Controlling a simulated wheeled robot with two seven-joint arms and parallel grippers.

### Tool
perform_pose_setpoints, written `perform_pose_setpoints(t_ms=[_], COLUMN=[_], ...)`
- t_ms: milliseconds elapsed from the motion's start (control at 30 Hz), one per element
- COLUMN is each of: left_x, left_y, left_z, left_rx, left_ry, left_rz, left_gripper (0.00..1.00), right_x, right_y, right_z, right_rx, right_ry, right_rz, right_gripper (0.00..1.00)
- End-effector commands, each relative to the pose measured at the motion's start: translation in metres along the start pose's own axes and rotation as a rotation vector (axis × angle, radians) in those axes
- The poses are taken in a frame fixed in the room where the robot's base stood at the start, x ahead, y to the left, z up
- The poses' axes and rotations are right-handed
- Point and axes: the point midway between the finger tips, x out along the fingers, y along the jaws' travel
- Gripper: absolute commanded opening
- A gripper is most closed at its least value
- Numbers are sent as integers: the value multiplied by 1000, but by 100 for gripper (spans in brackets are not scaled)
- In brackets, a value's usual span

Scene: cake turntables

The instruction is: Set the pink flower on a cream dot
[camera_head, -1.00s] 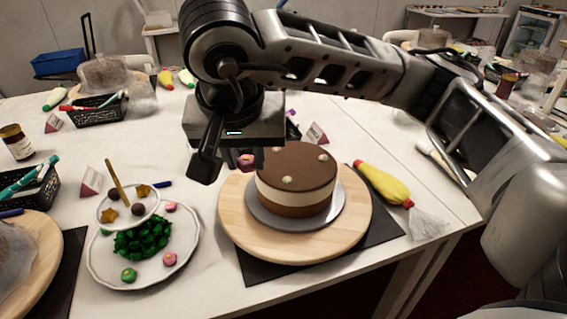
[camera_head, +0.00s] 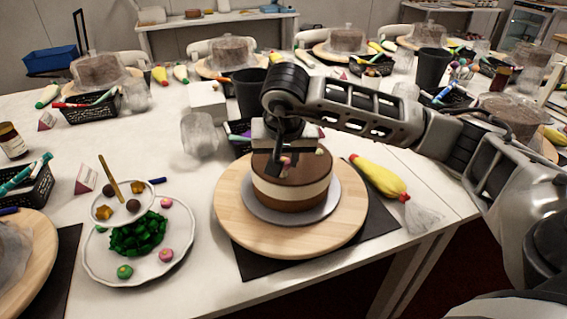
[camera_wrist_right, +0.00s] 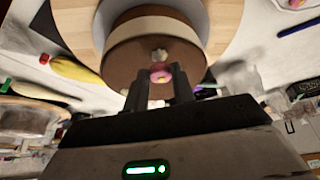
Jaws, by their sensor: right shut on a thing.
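My right gripper (camera_head: 279,167) is over the brown cake top, shut on a pink flower (camera_head: 286,161). In the wrist view the flower (camera_wrist_right: 160,75), with a yellow centre, sits between the fingertips (camera_wrist_right: 160,90). A cream dot (camera_wrist_right: 159,55) shows just beyond the flower there; I cannot tell whether they touch. The cake (camera_head: 292,193), with brown top and cream band, stands on a grey board on a round wooden turntable (camera_head: 235,222). Another cream dot (camera_head: 320,150) shows near the cake's right rim. The gripper hides part of the cake top. My left gripper is not in view.
A white plate (camera_head: 97,262) at left holds green leaves, pink and green flowers and a small raised dish (camera_head: 122,212). A yellow piping bag (camera_head: 378,178) lies right of the turntable. A dark cup (camera_head: 251,92) and clear cup (camera_head: 199,134) stand behind.

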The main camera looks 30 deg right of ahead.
Motion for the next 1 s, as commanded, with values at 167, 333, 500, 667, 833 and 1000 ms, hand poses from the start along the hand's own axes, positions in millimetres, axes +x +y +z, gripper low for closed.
perform_pose_setpoints(t_ms=[167,333,500,667,833,1000], left_x=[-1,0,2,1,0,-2], left_y=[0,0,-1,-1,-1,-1], left_z=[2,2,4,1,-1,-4], left_rx=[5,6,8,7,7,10], left_ry=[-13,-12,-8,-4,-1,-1], left_rz=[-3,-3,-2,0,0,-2], left_gripper=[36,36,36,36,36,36], right_x=[16,17,20,19,19,13], right_y=[-1,-1,-1,-1,-1,-2], right_z=[8,8,10,9,9,7], right_rx=[-1,-1,-1,-1,-1,-1], right_ry=[-2,0,0,0,0,1], right_rz=[-1,-2,-2,-2,-2,-4], right_gripper=[5,5,5,47,47,47])
